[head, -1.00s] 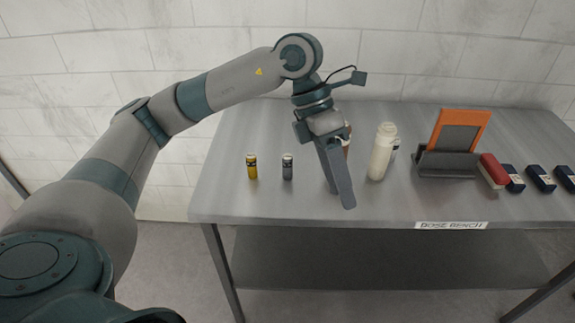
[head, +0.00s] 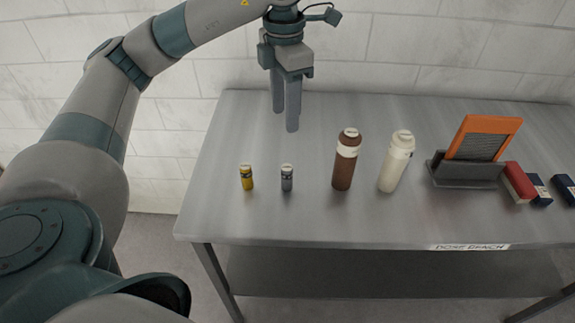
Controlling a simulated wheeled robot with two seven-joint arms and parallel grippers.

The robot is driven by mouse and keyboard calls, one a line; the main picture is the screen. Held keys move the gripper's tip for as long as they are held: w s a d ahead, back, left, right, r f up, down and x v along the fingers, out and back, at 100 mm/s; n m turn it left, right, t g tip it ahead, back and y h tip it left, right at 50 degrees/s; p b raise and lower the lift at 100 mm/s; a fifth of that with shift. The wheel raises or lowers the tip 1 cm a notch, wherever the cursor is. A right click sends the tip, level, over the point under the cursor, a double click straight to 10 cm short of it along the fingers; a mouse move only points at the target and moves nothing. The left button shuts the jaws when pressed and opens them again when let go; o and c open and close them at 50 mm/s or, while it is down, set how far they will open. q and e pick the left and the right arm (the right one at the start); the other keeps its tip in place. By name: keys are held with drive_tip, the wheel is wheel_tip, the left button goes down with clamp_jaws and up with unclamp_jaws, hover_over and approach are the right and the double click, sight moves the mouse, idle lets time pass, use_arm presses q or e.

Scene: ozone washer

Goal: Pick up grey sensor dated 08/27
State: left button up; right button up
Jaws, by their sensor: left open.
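My left gripper (head: 286,118) is open and empty. It points down above the bench, behind and above the grey sensor in the picture, and touches nothing. My right gripper is not in view.
A brown bottle (head: 345,160) and a white bottle (head: 396,162) stand right of the sensors. Further right are an orange-framed panel in a dark stand (head: 466,170), a red block (head: 518,183) and dark blue boxes (head: 540,189). The bench front left is clear.

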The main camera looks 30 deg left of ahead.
use_arm(q)
drive_tip(key=p, duration=0.2)
approach(287, 167)
drive_tip(key=shift+a+f, duration=0.15)
drive_tip(key=shift+f, duration=1.15)
drive_tip(key=shift+a+f, duration=0.1)
drive_tip(key=shift+f, duration=1.15)
drive_tip(key=shift+d+f+p, duration=0.15)
drive_tip(key=shift+f+p, duration=0.3)
drive_tip(key=shift+f, duration=0.1)
wheel_tip(287, 167, down, 3)
drive_tip(key=shift+s+d+r+p, duration=0.1)
drive_tip(key=shift+d+p, duration=0.05)
drive_tip(key=shift+p, duration=0.65)
drive_tip(key=shift+f, duration=0.65)
